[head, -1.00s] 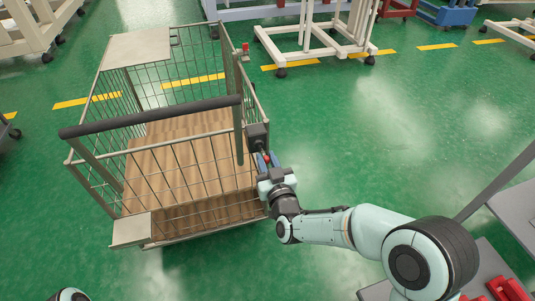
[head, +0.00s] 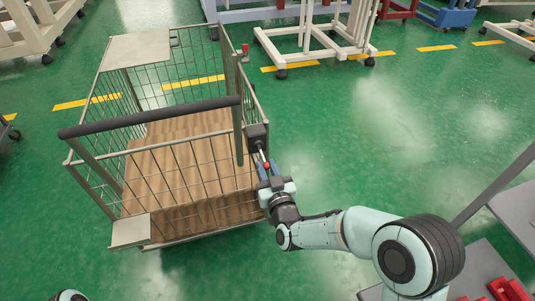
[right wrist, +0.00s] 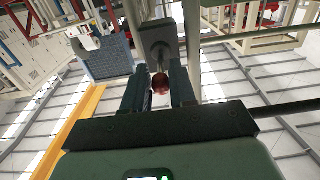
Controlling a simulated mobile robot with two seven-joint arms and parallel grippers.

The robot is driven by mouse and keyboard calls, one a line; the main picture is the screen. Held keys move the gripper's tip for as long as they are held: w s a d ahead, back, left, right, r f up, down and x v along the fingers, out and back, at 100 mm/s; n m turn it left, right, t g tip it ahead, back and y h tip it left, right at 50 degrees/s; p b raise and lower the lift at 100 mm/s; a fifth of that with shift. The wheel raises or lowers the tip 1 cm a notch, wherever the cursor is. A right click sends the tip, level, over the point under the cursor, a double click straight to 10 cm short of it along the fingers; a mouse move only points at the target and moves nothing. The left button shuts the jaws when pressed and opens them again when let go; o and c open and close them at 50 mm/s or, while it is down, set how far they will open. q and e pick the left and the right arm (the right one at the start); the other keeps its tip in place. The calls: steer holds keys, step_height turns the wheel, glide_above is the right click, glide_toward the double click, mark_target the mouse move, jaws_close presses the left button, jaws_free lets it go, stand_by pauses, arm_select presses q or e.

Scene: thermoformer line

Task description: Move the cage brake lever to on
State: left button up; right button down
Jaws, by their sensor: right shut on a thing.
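The wire cage trolley (head: 189,178) with a wooden floor stands left of centre in the head view. The brake lever (head: 262,155) is a short silver rod with a red knob, coming out of a dark box (head: 257,133) on the cage's right side. It slants down toward my arm. My right gripper (head: 266,168) is shut on the lever's red knob. In the right wrist view the red knob (right wrist: 160,83) sits between the two fingers, with the dark box (right wrist: 158,42) behind it. My left gripper is not in view.
A black push handle (head: 150,117) spans the cage's near side. A small red part (head: 245,48) shows at the cage's far right corner. White wheeled racks (head: 315,40) stand at the back. Grey surfaces with red parts (head: 508,289) lie lower right. Green floor right of the cage is clear.

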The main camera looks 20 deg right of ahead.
steer(key=f, duration=0.2)
steer(key=shift+w+f, duration=0.25)
steer(key=shift+f, duration=0.1)
steer(key=shift+w+f, duration=0.3)
steer(key=shift+f, duration=0.3)
steer(key=c, duration=1.3)
jaws_free()
steer(key=shift+w+f, duration=0.1)
steer(key=shift+f, duration=0.1)
steer(key=shift+c, duration=0.2)
steer(key=o, duration=0.5)
steer(key=shift+r, duration=0.1)
steer(key=shift+s+d+r+p, duration=0.1)
steer(key=shift+s+p, duration=0.2)
steer(key=shift+s, duration=3.2)
